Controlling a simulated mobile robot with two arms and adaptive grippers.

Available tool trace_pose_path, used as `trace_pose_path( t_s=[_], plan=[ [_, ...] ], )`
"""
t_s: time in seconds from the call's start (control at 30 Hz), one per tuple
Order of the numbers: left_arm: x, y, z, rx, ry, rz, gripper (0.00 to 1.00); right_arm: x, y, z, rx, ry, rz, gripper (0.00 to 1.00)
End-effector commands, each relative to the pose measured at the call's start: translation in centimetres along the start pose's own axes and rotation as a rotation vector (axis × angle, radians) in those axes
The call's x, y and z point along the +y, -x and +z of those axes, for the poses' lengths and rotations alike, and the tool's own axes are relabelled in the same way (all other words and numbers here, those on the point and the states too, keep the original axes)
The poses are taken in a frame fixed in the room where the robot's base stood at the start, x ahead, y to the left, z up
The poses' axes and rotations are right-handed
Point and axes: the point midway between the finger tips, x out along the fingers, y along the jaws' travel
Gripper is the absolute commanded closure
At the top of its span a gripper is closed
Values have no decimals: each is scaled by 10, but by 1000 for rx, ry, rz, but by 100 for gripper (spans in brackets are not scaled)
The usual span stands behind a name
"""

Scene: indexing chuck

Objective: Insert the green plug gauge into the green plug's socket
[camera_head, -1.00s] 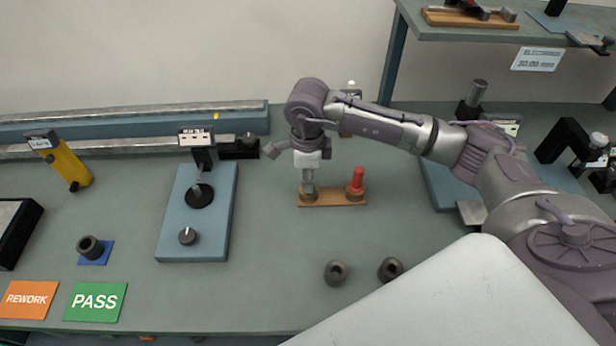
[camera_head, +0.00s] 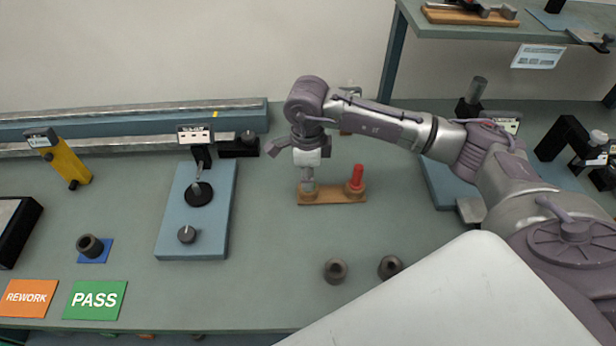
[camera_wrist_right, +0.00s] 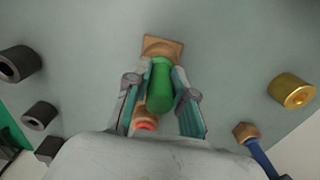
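My right gripper (camera_head: 307,187) points down over the left end of the small wooden stand (camera_head: 335,198). In the right wrist view the green plug gauge (camera_wrist_right: 160,88) lies between the two fingers (camera_wrist_right: 160,100), with the pads against its sides. Its far end is at the round collar of the stand (camera_wrist_right: 163,47); I cannot tell how deep it sits. The gripper hides the plug and the left socket in the head view. The red plug (camera_head: 356,177) stands upright in the stand's right socket and shows in the wrist view (camera_wrist_right: 145,122). My left gripper is out of view.
Two dark rings (camera_head: 335,271) (camera_head: 390,268) lie in front of the stand. A blue plate (camera_head: 172,230) with a dial gauge is left. PASS (camera_head: 95,300) and REWORK (camera_head: 29,298) cards lie front left. A gold ring (camera_wrist_right: 293,92) shows in the wrist view.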

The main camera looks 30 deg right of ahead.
Motion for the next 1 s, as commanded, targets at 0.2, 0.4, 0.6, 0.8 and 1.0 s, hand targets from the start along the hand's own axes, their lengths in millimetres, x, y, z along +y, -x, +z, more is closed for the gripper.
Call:
trace_pose_path(
  t_s=[0.2,0.4,0.6,0.8,1.0],
  plan=[
    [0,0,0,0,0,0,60,0,0,0,-1,0,0,48],
    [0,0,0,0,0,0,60,0,0,0,0,0,0,48],
    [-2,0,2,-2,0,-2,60,-1,11,0,-2,0,-2,48],
    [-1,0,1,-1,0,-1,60,-1,50,1,-4,0,-5,48],
    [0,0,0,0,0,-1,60,-1,91,1,-3,0,-4,48]
  ],
)
